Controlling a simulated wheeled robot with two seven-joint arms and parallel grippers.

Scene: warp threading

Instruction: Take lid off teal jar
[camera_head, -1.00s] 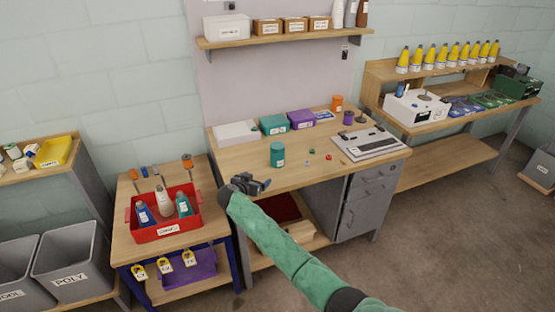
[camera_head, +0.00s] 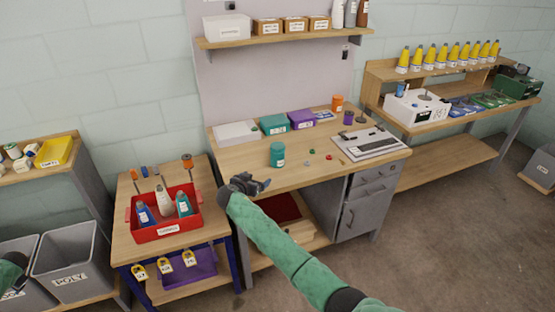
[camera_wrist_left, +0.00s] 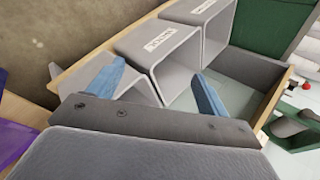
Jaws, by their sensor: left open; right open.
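The teal jar (camera_head: 277,154) stands upright on the wooden workbench (camera_head: 235,158), near its front left part, with its teal lid on top. My right gripper (camera_head: 262,184) is open and empty at the bench's front edge, a little below and left of the jar in the head view, not touching it. My left gripper (camera_wrist_left: 160,85) is open and empty in the left wrist view, with its blue fingertips in front of grey bins. In the head view only a bit of my green left arm shows at the lower left edge.
A white box (camera_head: 236,132), a teal box (camera_head: 273,124) and a purple box (camera_head: 301,119) line the bench's back. A red caddy (camera_head: 166,226) with bottles stands on the side table. Grey bins (camera_head: 68,262) stand at the left.

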